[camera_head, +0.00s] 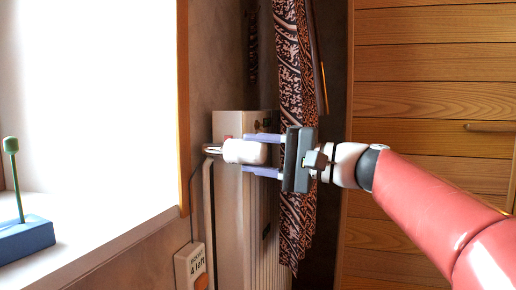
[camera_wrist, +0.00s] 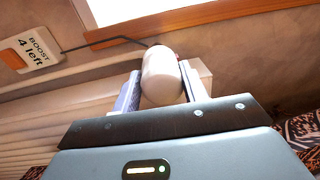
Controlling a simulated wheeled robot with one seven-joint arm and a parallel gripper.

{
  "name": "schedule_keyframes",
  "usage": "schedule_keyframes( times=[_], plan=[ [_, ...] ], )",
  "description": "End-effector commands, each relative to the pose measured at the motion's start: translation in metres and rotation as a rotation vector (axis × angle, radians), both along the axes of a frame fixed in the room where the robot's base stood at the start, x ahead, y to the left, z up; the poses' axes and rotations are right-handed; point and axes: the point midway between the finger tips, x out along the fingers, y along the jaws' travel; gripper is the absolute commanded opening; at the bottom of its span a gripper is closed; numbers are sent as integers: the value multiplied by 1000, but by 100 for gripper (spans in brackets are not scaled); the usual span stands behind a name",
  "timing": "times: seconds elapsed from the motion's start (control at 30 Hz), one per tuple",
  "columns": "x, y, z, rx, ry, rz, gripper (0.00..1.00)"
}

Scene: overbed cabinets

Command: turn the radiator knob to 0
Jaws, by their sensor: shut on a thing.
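The radiator knob (camera_head: 245,151) is a white, rounded cylinder at the upper end of the pale radiator (camera_head: 232,215), beside the window wall. My gripper (camera_head: 262,155) reaches it from the right, with one finger above and one below in the head view. In the wrist view the knob (camera_wrist: 161,76) sits between the two fingers (camera_wrist: 158,92), and the gripper is shut on it. A small red patch shows at the knob's far end. No number scale can be read on the knob.
A patterned curtain (camera_head: 296,225) hangs right behind my gripper. A "BOOST 4 left" box (camera_head: 190,266) is on the wall, also in the wrist view (camera_wrist: 33,47). A window sill (camera_head: 95,235) with a blue-based object (camera_head: 24,238) lies left; a wooden cabinet (camera_head: 430,90) stands right.

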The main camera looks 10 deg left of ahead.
Motion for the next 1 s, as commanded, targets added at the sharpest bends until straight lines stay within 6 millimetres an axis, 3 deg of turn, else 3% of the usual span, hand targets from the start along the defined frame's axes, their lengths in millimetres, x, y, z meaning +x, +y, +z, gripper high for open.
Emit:
schedule_keyframes(
  times=[0.3, 0.87, 0.9, 1.0],
  plan=[
    [-1, 0, 3, 13, 128, -1, 20],
    [0, 0, 2, 16, 157, -2, 20],
    [0, 0, 2, 16, 157, -2, 46],
    [0, 0, 2, 15, 157, -2, 59]
  ],
)
